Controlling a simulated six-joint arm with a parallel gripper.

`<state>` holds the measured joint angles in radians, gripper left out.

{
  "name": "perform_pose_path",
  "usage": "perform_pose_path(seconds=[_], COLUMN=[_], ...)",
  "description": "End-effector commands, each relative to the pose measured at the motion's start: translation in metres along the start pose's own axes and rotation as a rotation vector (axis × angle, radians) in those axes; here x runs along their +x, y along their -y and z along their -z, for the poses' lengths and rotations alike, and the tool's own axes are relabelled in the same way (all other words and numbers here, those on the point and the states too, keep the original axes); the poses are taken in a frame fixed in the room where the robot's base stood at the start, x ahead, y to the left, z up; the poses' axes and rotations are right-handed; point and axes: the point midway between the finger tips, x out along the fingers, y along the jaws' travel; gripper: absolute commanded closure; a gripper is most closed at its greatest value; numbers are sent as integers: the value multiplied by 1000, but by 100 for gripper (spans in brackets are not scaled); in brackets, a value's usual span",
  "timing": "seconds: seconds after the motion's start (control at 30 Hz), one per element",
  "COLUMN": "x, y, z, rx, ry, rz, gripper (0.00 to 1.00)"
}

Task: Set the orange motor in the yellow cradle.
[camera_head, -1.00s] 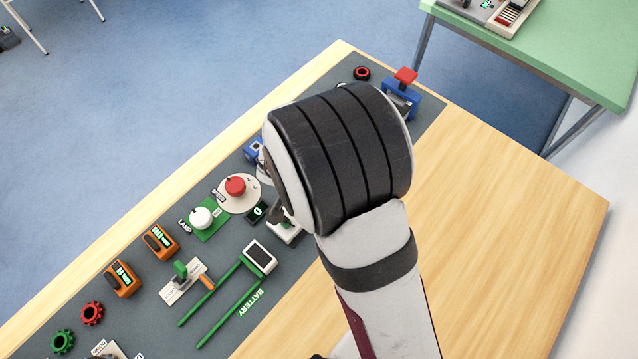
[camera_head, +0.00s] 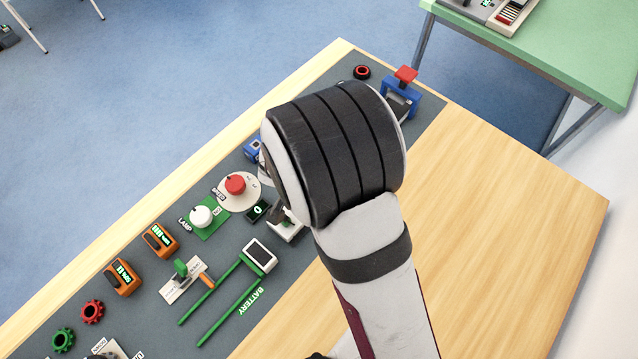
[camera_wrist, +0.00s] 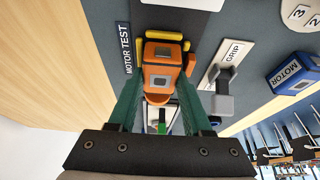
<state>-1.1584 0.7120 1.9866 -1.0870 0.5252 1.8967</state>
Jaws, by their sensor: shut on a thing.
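In the wrist view the orange motor (camera_wrist: 163,71) is between the two green fingers of my gripper (camera_wrist: 160,88), which is shut on it. The yellow cradle (camera_wrist: 166,36) shows as short yellow bars around the motor's far end, beside the "MOTOR TEST" label. The motor overlaps the cradle in this view, and I cannot tell whether it rests in it or is held just above. In the head view my arm hides my gripper, the motor and the cradle.
A grey "GRIP" fixture (camera_wrist: 226,82) and a blue motor block (camera_wrist: 293,76) stand to the right in the wrist view. In the head view, a red button (camera_head: 235,184), white lamp button (camera_head: 201,216) and orange blocks (camera_head: 122,278) line the mat. Bare wood (camera_head: 490,230) lies right.

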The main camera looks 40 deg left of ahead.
Motion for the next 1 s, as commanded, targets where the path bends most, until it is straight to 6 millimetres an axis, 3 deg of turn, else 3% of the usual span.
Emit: perform_pose_path(seconds=[0.37, 0.4, 0.57, 1.0], x=[3, 3, 3, 2], y=[0, 0, 0, 3], z=[-1, -1, -1, -1], rx=[-1, -1, -1, -3], ry=[0, 0, 0, -1], rz=[0, 0, 2, 8], gripper=[99, 43, 16, 16])
